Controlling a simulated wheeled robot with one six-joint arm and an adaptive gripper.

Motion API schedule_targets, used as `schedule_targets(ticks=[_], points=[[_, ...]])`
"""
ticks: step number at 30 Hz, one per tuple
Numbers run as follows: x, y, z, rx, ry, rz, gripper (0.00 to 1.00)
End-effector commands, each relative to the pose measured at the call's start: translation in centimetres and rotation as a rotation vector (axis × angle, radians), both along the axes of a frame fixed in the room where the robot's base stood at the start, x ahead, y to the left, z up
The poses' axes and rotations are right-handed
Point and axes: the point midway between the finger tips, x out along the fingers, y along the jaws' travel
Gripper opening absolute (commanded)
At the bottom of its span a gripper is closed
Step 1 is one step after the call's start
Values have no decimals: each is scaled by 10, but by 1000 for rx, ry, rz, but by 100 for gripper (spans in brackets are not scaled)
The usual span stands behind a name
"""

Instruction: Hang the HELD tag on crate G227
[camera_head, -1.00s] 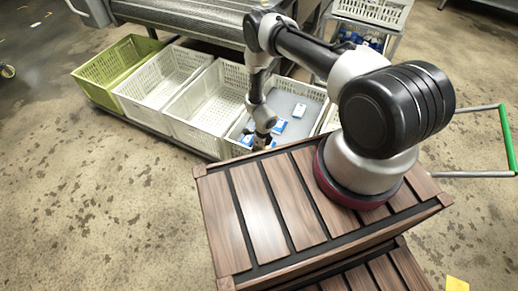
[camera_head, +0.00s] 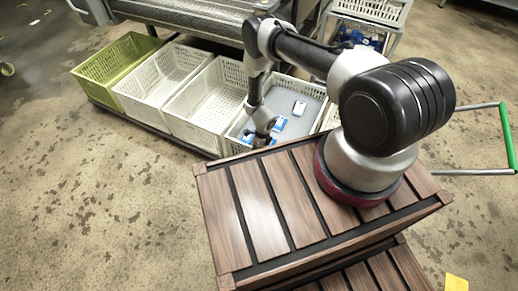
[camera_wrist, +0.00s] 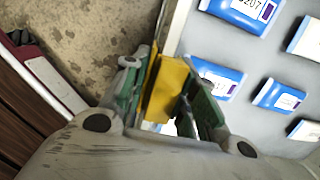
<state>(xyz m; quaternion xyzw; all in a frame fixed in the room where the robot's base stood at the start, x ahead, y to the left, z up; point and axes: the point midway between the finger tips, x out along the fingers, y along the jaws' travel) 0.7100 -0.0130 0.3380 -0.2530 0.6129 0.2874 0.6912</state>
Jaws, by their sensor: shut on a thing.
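My gripper (camera_wrist: 166,92) is shut on a yellow tag (camera_wrist: 168,88), held between its green-padded fingers in the wrist view. No writing on the tag is readable. In the head view my gripper (camera_head: 262,139) is low at the near side of a white crate (camera_head: 283,98) holding several blue-and-white packs (camera_head: 278,124). In the wrist view the crate's pale rim (camera_wrist: 179,28) runs just beyond the tag; whether they touch cannot be told. Several packs (camera_wrist: 241,12) lie right of it, one label partly showing "207". No crate number is readable.
Two empty white crates (camera_head: 163,75) and a green crate (camera_head: 114,62) stand left in the row. My dark slatted wooden-looking top is in the foreground. A rack with another white crate (camera_head: 372,10) stands behind. Bare concrete floor (camera_head: 95,185) lies left.

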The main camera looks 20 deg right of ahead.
Motion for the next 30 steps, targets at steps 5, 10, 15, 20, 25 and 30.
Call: schedule_targets(ticks=[5,10,15,20,25,30], points=[[0,0,-4,0,0,1,12],[0,0,-4,0,0,1,12],[0,0,-4,0,0,0,46],[0,0,-4,0,0,0,53],[0,0,-4,0,0,0,53],[0,-1,8,0,-1,-2,53]])
